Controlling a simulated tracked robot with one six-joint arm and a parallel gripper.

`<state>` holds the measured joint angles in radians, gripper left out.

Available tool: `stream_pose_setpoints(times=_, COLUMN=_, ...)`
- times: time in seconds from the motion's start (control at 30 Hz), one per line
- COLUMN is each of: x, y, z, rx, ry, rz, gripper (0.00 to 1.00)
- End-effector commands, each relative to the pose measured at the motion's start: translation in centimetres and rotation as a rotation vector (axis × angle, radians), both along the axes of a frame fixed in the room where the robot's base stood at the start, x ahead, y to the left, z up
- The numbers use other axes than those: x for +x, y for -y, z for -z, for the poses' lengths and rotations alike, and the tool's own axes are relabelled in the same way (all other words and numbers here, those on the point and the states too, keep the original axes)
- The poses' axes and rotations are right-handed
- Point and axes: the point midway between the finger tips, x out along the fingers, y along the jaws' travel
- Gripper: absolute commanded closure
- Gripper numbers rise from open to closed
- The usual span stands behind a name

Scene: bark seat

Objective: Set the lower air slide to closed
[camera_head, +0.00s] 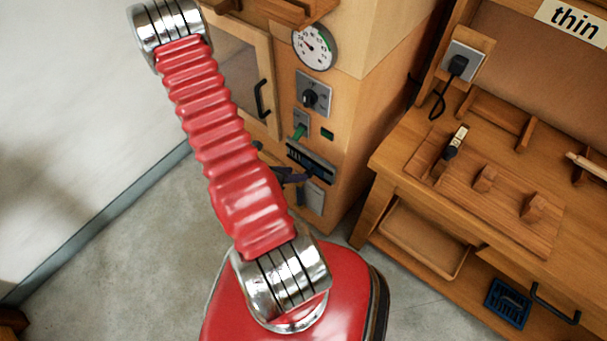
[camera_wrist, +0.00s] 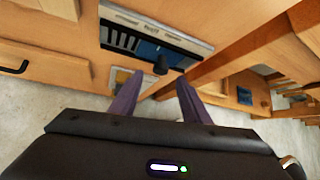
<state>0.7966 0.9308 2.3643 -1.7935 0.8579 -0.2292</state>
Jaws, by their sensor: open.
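The lower air slide is a grey metal plate (camera_wrist: 190,42) low on the front of the wooden cabinet. In the wrist view dark slots show at its left, with a blue strip right of them. A black knob (camera_wrist: 161,64) stands out from its lower edge. The slide also shows in the head view (camera_head: 312,158), partly behind my arm. My gripper (camera_wrist: 158,80) has two purple fingers, apart and empty. In the wrist view the knob appears between and just beyond the fingertips; contact cannot be told. In the head view my gripper (camera_head: 290,176) is beside the slide, partly hidden.
A wooden workbench (camera_head: 410,175) stands to the right. Concrete floor is clear at left.

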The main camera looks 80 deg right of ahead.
Motion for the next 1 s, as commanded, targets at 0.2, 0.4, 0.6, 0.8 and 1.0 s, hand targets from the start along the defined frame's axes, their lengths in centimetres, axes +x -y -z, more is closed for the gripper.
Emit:
stream_pose_setpoints(times=0.2, x=-1.6, y=1.6, z=2.1, rx=0.002, ry=0.000, rz=0.004, gripper=0.57)
stream_pose_setpoints(times=0.4, x=-2.6, y=3.0, z=3.6, rx=0.001, ry=-0.001, rz=0.002, gripper=0.57)
stream_pose_setpoints(times=0.6, x=-3.0, y=3.5, z=4.2, rx=0.000, ry=0.001, rz=-0.001, gripper=0.57)
stream_pose_setpoints(times=0.8, x=-3.0, y=3.5, z=4.2, rx=0.000, ry=0.001, rz=-0.001, gripper=0.57)
stream_pose_setpoints(times=1.0, x=-3.0, y=3.5, z=4.2, rx=0.000, ry=0.001, rz=-0.001, gripper=0.68)
